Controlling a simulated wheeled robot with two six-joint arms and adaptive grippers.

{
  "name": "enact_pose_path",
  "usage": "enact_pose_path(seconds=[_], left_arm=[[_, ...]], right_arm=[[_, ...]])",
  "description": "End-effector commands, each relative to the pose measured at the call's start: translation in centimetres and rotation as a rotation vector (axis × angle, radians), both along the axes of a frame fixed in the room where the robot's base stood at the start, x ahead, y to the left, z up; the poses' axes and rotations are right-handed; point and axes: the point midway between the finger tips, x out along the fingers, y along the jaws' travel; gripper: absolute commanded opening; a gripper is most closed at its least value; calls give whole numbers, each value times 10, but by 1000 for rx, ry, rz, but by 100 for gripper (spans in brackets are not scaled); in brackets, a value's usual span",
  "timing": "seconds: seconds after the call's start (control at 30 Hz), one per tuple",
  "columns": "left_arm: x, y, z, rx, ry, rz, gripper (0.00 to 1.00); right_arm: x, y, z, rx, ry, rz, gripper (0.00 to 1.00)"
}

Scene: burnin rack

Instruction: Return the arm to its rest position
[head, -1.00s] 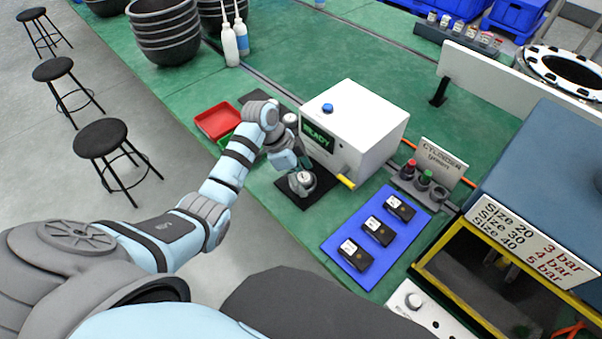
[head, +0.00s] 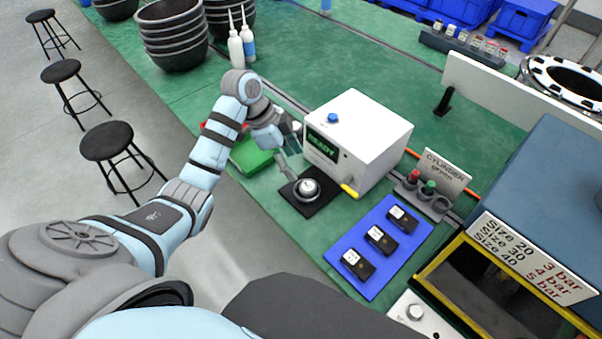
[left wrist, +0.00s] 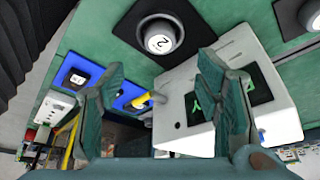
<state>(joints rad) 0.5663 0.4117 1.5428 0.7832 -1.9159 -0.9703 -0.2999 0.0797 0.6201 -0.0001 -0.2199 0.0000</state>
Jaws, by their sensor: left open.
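My left arm reaches in from the left in the head view. My left gripper (head: 288,150) is open and empty, above the bench and beside the white box. A round dark part with a pale top (head: 308,187) sits on a black pad (head: 323,203), just below and right of the fingers and apart from them. In the left wrist view, the open fingers (left wrist: 160,78) have nothing between them, and the round part (left wrist: 160,38) shows a "2" on its top. My right gripper is not in view.
The white box (head: 372,140) with a READY screen stands close to the gripper. A green tray (head: 252,157) lies behind the arm. A blue mat (head: 370,279) holds three black devices. The cylinder holder (head: 437,205) and a large blue-grey machine (head: 540,180) stand to the right.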

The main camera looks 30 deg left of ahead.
Motion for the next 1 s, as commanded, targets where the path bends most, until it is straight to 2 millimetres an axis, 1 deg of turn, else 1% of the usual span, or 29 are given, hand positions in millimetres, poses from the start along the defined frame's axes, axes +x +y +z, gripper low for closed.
enact_pose_path(seconds=[0.03,0.1,0.2,0.63,0.7,0.77,0.83,0.87,0.9,0.97,1.0], left_arm=[[-1,4,11,3,-3,2,58],[-3,8,20,2,-1,1,58],[-5,10,26,0,0,1,58],[-5,10,27,-1,0,0,58],[-6,9,24,1,3,5,58],[-12,6,13,12,14,31,58],[-27,-1,-14,37,36,98,58],[-38,-4,-28,53,48,141,58],[-53,-9,-47,71,58,204,58],[-78,-16,-71,94,68,307,58],[-94,-20,-84,107,70,376,58]], right_arm=[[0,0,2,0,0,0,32],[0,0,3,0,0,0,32],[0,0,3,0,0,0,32],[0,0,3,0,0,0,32],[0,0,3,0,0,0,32],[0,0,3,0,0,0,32],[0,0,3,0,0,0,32],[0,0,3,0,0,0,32],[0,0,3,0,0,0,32],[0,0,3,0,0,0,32],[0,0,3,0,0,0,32]])
